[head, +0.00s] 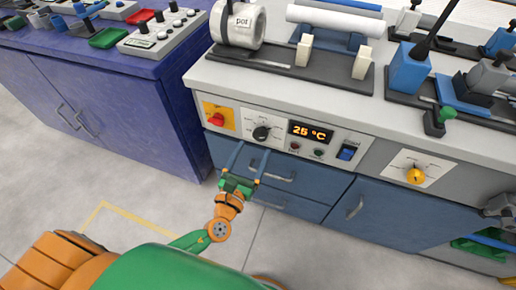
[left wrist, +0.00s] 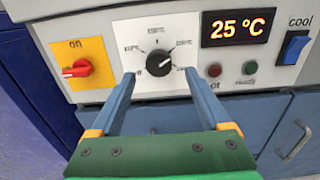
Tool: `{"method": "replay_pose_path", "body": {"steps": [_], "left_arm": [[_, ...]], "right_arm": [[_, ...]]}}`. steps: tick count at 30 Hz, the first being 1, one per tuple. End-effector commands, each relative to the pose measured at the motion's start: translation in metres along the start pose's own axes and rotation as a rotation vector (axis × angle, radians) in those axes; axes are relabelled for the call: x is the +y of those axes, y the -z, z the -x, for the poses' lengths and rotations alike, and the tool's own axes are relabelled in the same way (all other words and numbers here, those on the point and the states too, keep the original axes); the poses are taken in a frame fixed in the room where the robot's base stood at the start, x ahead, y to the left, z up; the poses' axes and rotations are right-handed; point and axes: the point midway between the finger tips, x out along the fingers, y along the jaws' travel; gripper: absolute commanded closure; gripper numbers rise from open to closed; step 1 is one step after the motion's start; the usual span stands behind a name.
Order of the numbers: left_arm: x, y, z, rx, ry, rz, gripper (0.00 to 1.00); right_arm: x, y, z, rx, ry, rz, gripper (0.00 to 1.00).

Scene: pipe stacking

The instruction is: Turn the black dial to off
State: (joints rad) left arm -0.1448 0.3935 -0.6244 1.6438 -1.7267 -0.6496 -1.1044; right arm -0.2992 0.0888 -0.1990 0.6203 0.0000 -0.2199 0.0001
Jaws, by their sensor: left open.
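The black dial (head: 261,132) is a round knob on a white plate on the front of the white bench. It also shows in the left wrist view (left wrist: 158,62), with a light pointer mark whose setting I cannot read for sure. My left gripper (head: 250,154) is open and empty, just in front of and slightly below the dial. In the left wrist view its two blue fingers (left wrist: 159,76) stand apart, one toward each side of the dial. I see no contact with it. My right gripper is not in view.
A red switch (left wrist: 77,68) on a yellow plate is left of the dial. A display (left wrist: 238,27) reading 25 °C, small buttons and a blue switch (left wrist: 295,47) are to its right. Blue drawers with handles (head: 272,172) lie below. A yellow knob (head: 415,176) is farther right.

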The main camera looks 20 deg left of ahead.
Motion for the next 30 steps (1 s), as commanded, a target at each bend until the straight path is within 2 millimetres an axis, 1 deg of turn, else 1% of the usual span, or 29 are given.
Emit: {"method": "replay_pose_path", "body": {"steps": [1, 3, 6, 9, 15, 17, 18, 20, 21, 23, 24, 30], "left_arm": [[0.0, -0.001, -0.011, -0.003, -0.001, 0.0, 0.19], [0.0, -0.001, -0.024, 0.0, -0.001, 0.003, 0.19], [0.0, 0.0, -0.037, 0.002, -0.001, 0.003, 0.19], [0.0, 0.0, -0.043, 0.003, -0.001, 0.005, 0.19], [0.0, 0.001, -0.044, 0.005, -0.001, 0.006, 0.19], [0.0, 0.001, -0.044, 0.005, -0.001, 0.006, 0.36], [0.0, 0.001, -0.044, 0.005, -0.001, 0.006, 0.46], [0.0, 0.001, -0.044, 0.005, -0.001, 0.006, 0.63], [0.001, 0.001, -0.044, 0.005, -0.001, 0.006, 0.73], [0.001, 0.001, -0.044, 0.005, -0.001, 0.006, 0.9], [0.001, 0.001, -0.044, 0.005, -0.001, 0.006, 1.0], [0.001, 0.002, -0.043, 0.005, -0.002, 0.019, 1.0]], "right_arm": [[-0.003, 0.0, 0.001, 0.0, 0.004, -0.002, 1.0], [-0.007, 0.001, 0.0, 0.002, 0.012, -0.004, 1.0], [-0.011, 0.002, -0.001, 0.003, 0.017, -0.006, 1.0], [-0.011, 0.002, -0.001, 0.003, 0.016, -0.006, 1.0], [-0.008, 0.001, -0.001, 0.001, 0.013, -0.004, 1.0], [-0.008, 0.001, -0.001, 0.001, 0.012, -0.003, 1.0], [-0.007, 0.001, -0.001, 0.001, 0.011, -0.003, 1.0], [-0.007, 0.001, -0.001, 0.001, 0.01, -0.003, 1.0], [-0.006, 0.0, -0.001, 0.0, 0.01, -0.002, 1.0], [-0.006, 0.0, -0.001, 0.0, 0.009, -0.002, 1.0], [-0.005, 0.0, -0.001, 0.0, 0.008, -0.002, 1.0], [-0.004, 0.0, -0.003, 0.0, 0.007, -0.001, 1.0]]}}
